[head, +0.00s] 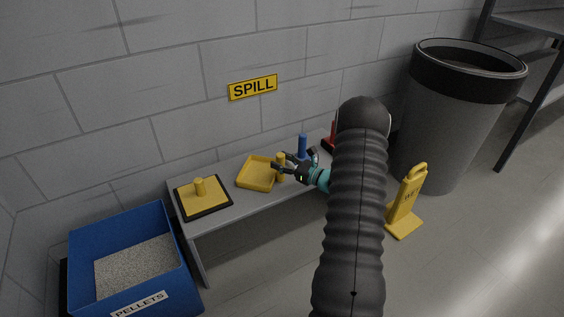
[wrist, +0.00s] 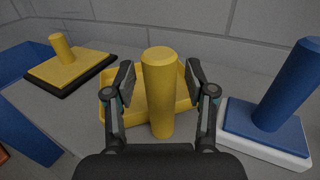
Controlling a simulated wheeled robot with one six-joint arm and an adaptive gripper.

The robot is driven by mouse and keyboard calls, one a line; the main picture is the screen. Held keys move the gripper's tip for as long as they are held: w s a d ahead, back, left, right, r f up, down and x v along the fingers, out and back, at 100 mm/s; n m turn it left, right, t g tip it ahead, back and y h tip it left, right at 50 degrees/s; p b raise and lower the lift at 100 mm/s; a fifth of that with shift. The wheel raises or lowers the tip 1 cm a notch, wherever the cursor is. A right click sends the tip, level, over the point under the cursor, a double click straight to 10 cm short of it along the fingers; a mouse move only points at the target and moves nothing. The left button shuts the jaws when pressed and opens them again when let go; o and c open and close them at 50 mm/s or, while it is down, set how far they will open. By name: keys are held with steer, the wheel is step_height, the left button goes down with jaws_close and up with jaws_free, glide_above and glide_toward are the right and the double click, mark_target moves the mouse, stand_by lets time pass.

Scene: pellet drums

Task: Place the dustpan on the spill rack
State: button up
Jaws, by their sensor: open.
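The yellow dustpan (head: 256,174) is a shallow tray with an upright round handle. It sits on the grey spill rack (head: 238,210), a low bench below the yellow SPILL sign (head: 253,87). In the wrist view the dustpan's handle (wrist: 160,100) stands upright between the two fingers, with the tray behind it. My gripper (head: 283,166) is open at the handle, with a finger on each side; it also shows in the wrist view (wrist: 160,76). Gaps show between fingers and handle. The handle's foot is partly hidden by the gripper in the head view.
A yellow handled block on a black base (head: 203,197) stands left on the rack. A blue handled tool (head: 303,145) and a red one (head: 333,140) stand right. A blue pellet bin (head: 150,225), a grey drum (head: 440,130) and a yellow floor sign (head: 408,197) flank the rack.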

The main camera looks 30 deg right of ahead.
steer(key=v, duration=1.2)
steer(key=s+a+r+n+g+y, duration=0.1)
steer(key=s+a+r+n+g, duration=0.3)
steer(key=a, duration=0.4)
steer(key=s+a+r+n+g, duration=0.1)
steer(key=a+r+n+g, duration=0.3)
steer(key=a+r+n, duration=0.3)
steer(key=s+a+r+n+g+y, duration=0.1)
steer(key=s+a+r+n+g, duration=0.25)
steer(key=a, duration=0.65)
steer(key=s+a+r+n+h, duration=0.1)
steer(key=s+r+n+h, duration=0.2)
steer(key=s+n, duration=0.2)
steer(key=s+a+r+n+t+h, duration=0.1)
steer(key=s+r+n+h, duration=0.1)
steer(key=s+n+h, duration=0.2)
steer(key=s+a+r+n+h, duration=0.1)
steer(key=s+r+n+h, duration=0.2)
steer(key=s+n, duration=0.3)
steer(key=s, duration=0.3)
steer(key=shift+s+a+r+n+h, duration=0.25)
steer(key=shift+s+r+n+h, duration=0.05)
steer(key=shift+s+n+h, duration=0.1)
steer(key=shift+r, duration=0.35)
